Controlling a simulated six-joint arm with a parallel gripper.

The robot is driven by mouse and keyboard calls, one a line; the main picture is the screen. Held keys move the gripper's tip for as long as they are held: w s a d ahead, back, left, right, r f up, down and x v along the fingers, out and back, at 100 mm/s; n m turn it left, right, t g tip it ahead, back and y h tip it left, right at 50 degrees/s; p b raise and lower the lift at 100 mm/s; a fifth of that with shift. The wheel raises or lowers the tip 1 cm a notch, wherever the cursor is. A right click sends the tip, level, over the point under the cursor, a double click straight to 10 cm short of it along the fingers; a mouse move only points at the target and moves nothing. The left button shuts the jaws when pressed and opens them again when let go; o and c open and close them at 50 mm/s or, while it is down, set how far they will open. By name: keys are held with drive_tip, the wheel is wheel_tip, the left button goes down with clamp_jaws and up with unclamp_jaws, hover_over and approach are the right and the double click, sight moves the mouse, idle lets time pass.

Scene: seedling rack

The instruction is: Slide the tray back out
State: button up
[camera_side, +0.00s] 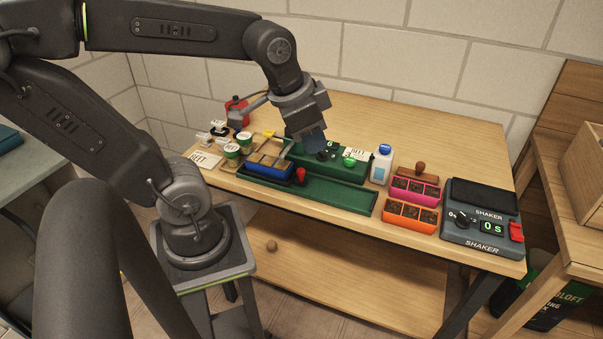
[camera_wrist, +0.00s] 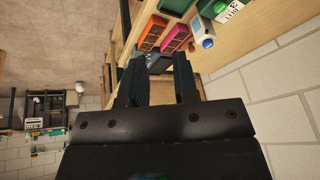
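My gripper (camera_side: 316,150) is above the back part of the green rack, near a green unit with a black knob (camera_side: 325,154). In the wrist view its two fingers (camera_wrist: 160,75) stand apart with nothing held between them. A blue tray (camera_side: 268,172) with brown cells sits at the left end of the long green channel (camera_side: 335,194). A red knob (camera_side: 301,175) stands at its right end. A pink tray (camera_side: 415,192) and an orange tray (camera_side: 409,213) of dark soil lie to the right; the orange tray (camera_wrist: 151,32) and pink tray (camera_wrist: 174,39) also show in the wrist view.
A grey shaker (camera_side: 481,219) reading 0 s stands at the table's right end. A white bottle (camera_side: 381,166) with a blue cap stands right of the rack. Green-and-white pots (camera_side: 232,155) and a label card (camera_side: 204,161) are at the left. The right part of the channel is empty.

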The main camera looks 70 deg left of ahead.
sight(301, 170)
drive_tip(key=shift+o, duration=1.4)
drive_tip(key=w+a+f+m+g, duration=0.2)
drive_tip(key=w+a, duration=0.1)
drive_tip(key=a, duration=0.3)
drive_tip(key=shift+a+f, duration=0.2)
drive_tip(key=shift+a, duration=0.15)
drive_tip(key=shift+o, duration=0.4)
drive_tip(key=w+a+f+m+g, duration=0.1)
drive_tip(key=a+f+m+g, duration=0.1)
drive_tip(key=a, duration=0.6)
wheel_tip(301, 170, down, 2)
drive_tip(key=shift+a+m, duration=0.25)
drive_tip(key=shift+m, duration=0.45)
drive_tip(key=f, duration=1.4)
drive_tip(key=shift+w+a, duration=0.15)
drive_tip(key=shift+a, duration=0.25)
drive_tip(key=shift+c, duration=0.2)
clamp_jaws()
